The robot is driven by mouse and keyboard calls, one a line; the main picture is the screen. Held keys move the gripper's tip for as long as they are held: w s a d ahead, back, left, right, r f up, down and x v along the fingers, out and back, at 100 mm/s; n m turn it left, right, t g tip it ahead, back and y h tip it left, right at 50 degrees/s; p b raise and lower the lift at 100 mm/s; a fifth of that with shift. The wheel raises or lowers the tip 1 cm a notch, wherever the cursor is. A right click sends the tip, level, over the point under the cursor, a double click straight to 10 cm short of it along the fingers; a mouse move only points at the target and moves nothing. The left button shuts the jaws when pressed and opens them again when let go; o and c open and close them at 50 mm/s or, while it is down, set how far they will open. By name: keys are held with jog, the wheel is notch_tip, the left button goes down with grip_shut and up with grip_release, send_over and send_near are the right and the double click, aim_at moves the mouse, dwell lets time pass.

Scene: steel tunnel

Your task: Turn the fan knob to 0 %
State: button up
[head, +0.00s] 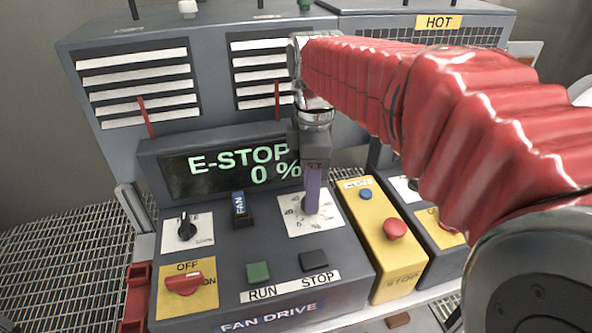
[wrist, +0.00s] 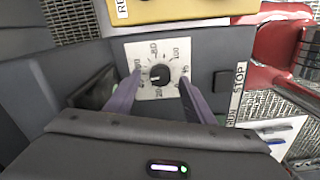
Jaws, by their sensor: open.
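The fan knob (wrist: 160,74) is a black round knob on a white dial plate with printed numbers. In the wrist view it sits between and beyond the two purple fingers of my gripper (wrist: 158,85), which are apart. I cannot tell how far the fingertips are from the plate. In the head view the dial plate (head: 298,222) shows below my gripper (head: 313,205), which hides the knob. The display (head: 232,170) reads "E-STOP" and "0 %".
Left of the dial are a FAN rocker (head: 240,208), a black selector (head: 187,228) and a red OFF/ON handle (head: 184,283). RUN (head: 258,272) and STOP (head: 314,261) buttons lie in front. A yellow box with a red mushroom button (head: 395,229) stands to the right.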

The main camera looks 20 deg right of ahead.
notch_tip(320, 180, up, 12)
dwell(0.5)
jog(key=shift+f, duration=0.1)
